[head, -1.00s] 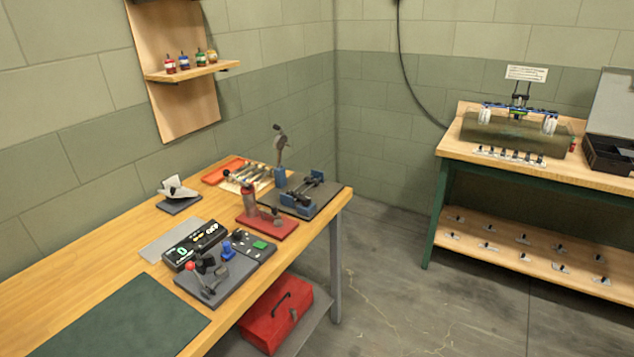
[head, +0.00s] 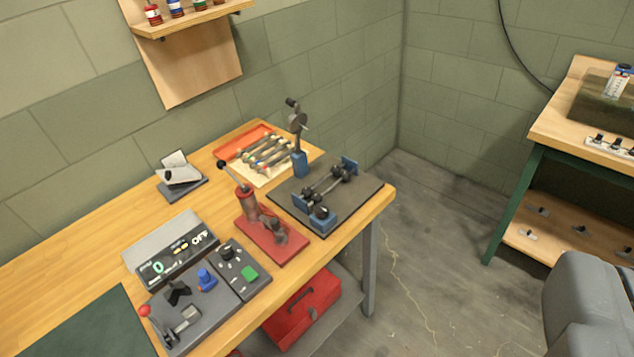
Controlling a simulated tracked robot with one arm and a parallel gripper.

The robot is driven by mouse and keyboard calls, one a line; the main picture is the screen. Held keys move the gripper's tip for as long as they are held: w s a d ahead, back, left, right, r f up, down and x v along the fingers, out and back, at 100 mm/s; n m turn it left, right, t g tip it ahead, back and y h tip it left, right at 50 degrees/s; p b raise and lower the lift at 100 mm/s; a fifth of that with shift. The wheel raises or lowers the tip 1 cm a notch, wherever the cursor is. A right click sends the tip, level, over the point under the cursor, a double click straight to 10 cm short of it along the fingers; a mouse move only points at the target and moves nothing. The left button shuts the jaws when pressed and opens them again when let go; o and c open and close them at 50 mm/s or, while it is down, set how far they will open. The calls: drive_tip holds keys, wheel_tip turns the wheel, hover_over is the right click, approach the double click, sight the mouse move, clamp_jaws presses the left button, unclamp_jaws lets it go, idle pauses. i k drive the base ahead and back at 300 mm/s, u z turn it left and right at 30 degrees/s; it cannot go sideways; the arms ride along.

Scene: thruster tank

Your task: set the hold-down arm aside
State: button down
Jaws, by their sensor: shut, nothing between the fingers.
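What looks like the hold-down arm (head: 297,122) stands at the back of the black plate (head: 357,203) on the wooden bench. It has a blue base post, a grey disc and a short dark tip, and it points up. In front of it on the same plate is a blue stand (head: 320,215) with dark rods and rollers. The arm is clear of the rollers, and nothing is seen lying on them. My gripper's fingers are not in the picture.
A red lever tool (head: 262,225) stands just left of the plate. Nearer are a control box (head: 240,268), a display (head: 178,253) and a joystick panel (head: 180,315). An orange tray (head: 243,140) lies behind. A grey part of mine (head: 590,305) fills the lower right corner.

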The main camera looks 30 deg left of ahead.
sight(273, 223)
drive_tip(key=u, duration=0.05)
drive_tip(key=i, duration=1)
drive_tip(key=u, duration=0.1)
